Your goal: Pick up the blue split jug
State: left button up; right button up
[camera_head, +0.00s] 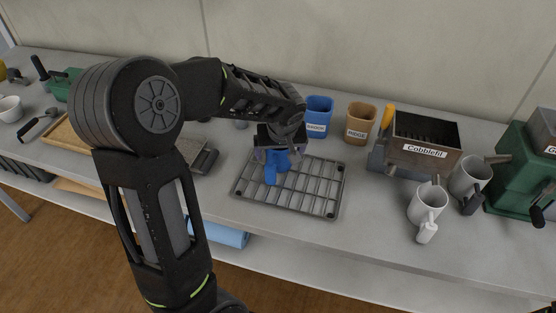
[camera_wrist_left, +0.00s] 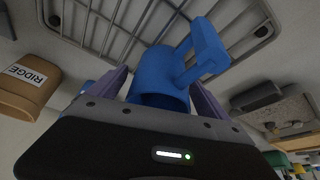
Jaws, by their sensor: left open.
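The blue split jug (camera_head: 271,171) stands on a grey wire rack (camera_head: 315,204) in the head view, its top partly hidden by my left gripper. In the left wrist view the blue jug (camera_wrist_left: 161,77) and its handle (camera_wrist_left: 205,52) show between the two purple fingers. My left gripper (camera_head: 276,152) is open and comes down over the jug, with a finger on either side; I cannot tell whether they touch it. It also shows in the left wrist view (camera_wrist_left: 160,90). My right gripper is not in view.
Behind the rack stand a blue bin (camera_head: 318,112) and a tan bin (camera_head: 360,122) labelled RIDGE. To the right are a box (camera_head: 425,154) labelled Cobblefil, a white jug (camera_head: 428,203), a grey jug (camera_head: 467,176) and a green machine (camera_head: 520,175).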

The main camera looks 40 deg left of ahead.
pick_arm(q)
jog(key=shift+c, duration=0.2)
jog(key=c, duration=1.5)
